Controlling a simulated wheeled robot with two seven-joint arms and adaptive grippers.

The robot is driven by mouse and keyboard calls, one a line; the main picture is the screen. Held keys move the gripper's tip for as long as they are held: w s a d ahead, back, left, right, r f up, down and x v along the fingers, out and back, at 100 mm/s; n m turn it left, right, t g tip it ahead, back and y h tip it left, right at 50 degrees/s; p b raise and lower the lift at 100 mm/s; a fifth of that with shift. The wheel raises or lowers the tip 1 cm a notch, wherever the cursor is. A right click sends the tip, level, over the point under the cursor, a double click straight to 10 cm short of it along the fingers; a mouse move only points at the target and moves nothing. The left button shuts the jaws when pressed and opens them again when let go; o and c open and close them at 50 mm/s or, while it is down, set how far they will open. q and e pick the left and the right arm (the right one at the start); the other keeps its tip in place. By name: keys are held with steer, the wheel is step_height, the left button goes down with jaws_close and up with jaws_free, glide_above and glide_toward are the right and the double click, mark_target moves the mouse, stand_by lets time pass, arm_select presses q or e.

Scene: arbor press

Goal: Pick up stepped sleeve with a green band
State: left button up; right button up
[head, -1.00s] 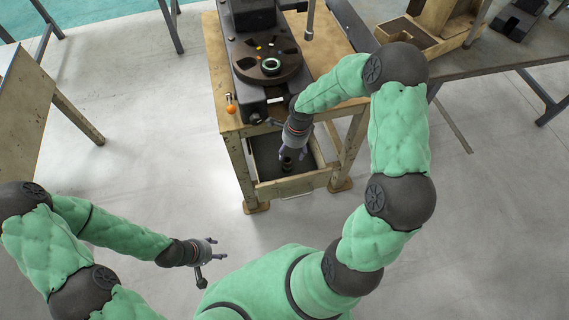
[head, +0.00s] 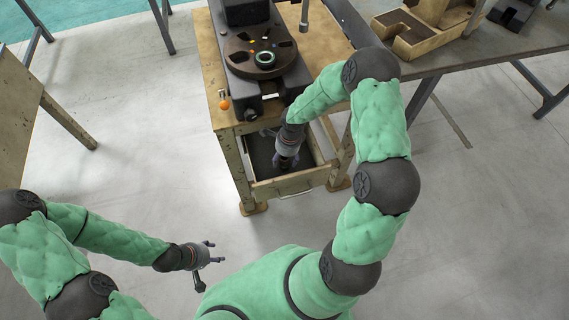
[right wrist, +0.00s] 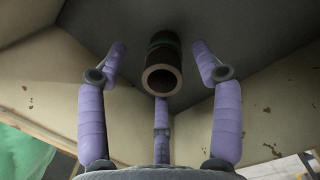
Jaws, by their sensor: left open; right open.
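The stepped sleeve (right wrist: 163,70) shows in the right wrist view as a dark tube with a brownish, open near end and a dark green band further along. It is in the open drawer (head: 290,184) under the press bench. My right gripper (head: 286,165) reaches down into the drawer. Its purple fingers (right wrist: 162,85) are spread around the sleeve's near end, with gaps on both sides. In the head view the gripper hides the sleeve. My left gripper (head: 212,262) is open and empty over the floor at lower left.
The arbor press (head: 258,90) stands on the wooden bench (head: 208,60) above the drawer, with a ring (head: 265,59) on its round plate. An orange knob (head: 224,104) is at the bench's left edge. Drawer walls (right wrist: 50,85) surround my right fingers closely. A wooden tray (head: 402,40) lies at right.

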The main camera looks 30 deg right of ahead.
step_height(320, 180, down, 3)
steer(key=shift+w+a+f+b, duration=0.1)
steer(key=shift+w+f+b, duration=0.1)
steer(key=shift+b, duration=0.2)
jaws_close()
